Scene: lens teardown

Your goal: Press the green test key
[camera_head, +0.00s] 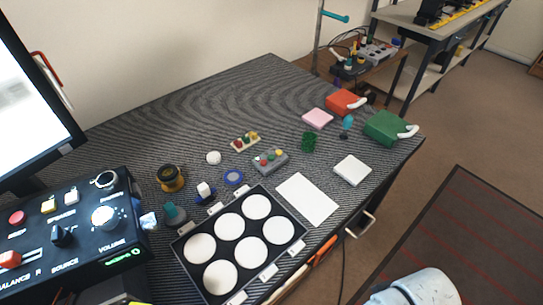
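A small cream strip (245,142) with red, green and yellow keys lies on the striped table, behind a grey box. A small green key (246,140) appears to sit between the red and yellow ones; its height is too small to tell. The grey box (270,161) also carries small coloured buttons, too small to read. My gripper is not in view. A white rounded part at the bottom right edge appears to be mine, well away from the keys.
A black tray (225,262) with white round pads stands in front, beside a white card (307,199). A control panel (72,235) and monitor (30,100) stand left. Green (386,127) and red (344,102) blocks lie right.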

